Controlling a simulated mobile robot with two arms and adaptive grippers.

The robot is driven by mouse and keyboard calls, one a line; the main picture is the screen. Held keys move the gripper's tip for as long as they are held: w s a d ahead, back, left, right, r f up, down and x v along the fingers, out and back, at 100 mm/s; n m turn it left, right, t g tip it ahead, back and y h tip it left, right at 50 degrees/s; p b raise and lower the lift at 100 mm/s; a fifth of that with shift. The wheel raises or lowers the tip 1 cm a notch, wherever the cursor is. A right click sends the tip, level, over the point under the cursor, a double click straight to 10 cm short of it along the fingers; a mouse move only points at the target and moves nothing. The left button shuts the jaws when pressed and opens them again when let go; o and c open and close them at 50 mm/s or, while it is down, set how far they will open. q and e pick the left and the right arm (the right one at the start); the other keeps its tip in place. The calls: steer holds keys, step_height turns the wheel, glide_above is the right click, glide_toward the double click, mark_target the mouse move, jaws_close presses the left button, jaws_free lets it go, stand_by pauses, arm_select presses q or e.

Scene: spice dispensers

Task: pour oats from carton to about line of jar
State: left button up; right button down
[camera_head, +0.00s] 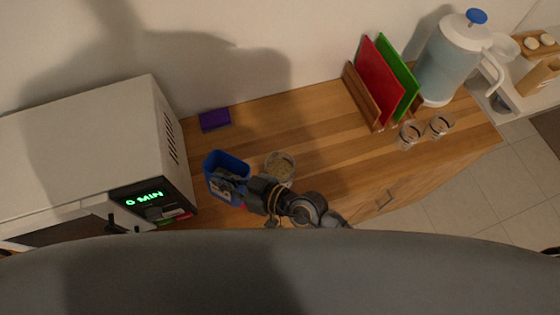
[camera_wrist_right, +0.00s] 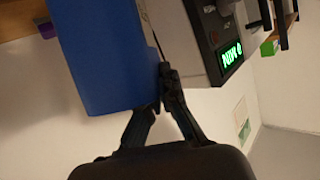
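The blue oats carton (camera_head: 227,160) stands over the left part of the wooden counter, its open top facing up toward my head camera. It also fills the upper left of the right wrist view (camera_wrist_right: 105,50). My right gripper (camera_head: 225,184) is shut on the carton's near side; in the wrist view its fingers (camera_wrist_right: 161,92) meet at the carton's edge. The clear jar (camera_head: 280,166) stands on the counter just right of the carton, with pale oats visible inside. Its line and exact fill level cannot be made out. My left gripper is not in view.
A white microwave (camera_head: 80,145) with a green display stands close on the left. A purple box (camera_head: 214,119) lies behind the carton. Cutting boards (camera_head: 381,80), two small glasses (camera_head: 410,135) and a water dispenser (camera_head: 449,60) stand right. The counter's middle is clear.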

steer(key=shift+s+a+f+n+h, duration=0.2)
steer(key=shift+a+n+h, duration=0.05)
steer(key=shift+a, duration=0.1)
steer(key=shift+s+a+f+n+h, duration=0.15)
steer(key=shift+s+a+n+h, duration=0.1)
steer(key=shift+a, duration=0.1)
step_height(320, 180, up, 5)
steer(key=shift+f, duration=0.1)
